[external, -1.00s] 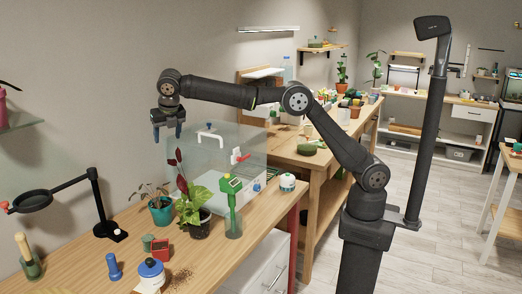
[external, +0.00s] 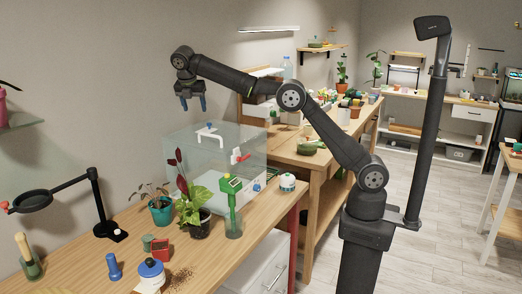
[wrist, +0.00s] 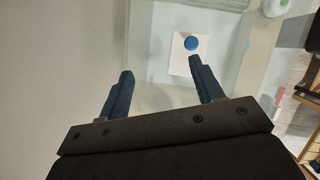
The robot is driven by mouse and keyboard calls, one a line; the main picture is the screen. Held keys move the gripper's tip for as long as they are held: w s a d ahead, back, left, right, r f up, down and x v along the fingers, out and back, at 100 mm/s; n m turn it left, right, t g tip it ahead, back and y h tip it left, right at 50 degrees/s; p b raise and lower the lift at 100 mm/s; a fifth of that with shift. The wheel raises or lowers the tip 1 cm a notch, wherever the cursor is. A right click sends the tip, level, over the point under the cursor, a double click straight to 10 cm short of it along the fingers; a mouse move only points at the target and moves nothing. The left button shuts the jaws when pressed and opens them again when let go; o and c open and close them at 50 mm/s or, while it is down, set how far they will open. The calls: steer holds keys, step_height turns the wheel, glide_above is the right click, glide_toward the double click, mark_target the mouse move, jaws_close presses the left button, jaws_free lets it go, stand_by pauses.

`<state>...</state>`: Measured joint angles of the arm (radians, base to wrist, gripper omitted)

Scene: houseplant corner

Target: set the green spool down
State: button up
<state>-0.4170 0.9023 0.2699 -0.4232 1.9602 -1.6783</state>
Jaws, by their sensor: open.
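My gripper (external: 191,104) is high above the bench, over the left part of the clear box (external: 190,150). Its two blue fingers stand apart with nothing between them, as the wrist view (wrist: 162,80) also shows. A small dull-green cylinder (external: 147,242), which may be the green spool, stands on the bench beside a red box (external: 161,250). It is far below my gripper and is too small to make out clearly. I do not see a green spool in the wrist view.
Potted plants, a green meter (external: 231,186) in a glass, a blue-lidded jar (external: 151,272) and a magnifier stand (external: 97,205) crowd the bench. The wrist view shows a blue disc (wrist: 191,43) on a white square. A white jar (external: 287,182) stands right of the box.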

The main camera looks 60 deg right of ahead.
steer(key=d+m, duration=0.1)
steer(key=d, duration=0.3)
steer(key=d+f+m+g, duration=0.1)
steer(key=d+m, duration=0.1)
steer(key=d, duration=0.2)
steer(key=d+f+m+g, duration=0.1)
steer(key=d+m, duration=0.1)
steer(key=d, duration=0.2)
steer(key=shift+w+f, duration=0.15)
steer(key=shift+w, duration=0.1)
steer(key=s+d+f+m+g, duration=0.1)
steer(key=d+m, duration=0.4)
steer(key=d, duration=0.6)
steer(key=shift+s+d+f+g, duration=0.25)
steer(key=shift+s+f+g, duration=0.2)
steer(key=shift+f, duration=0.5)
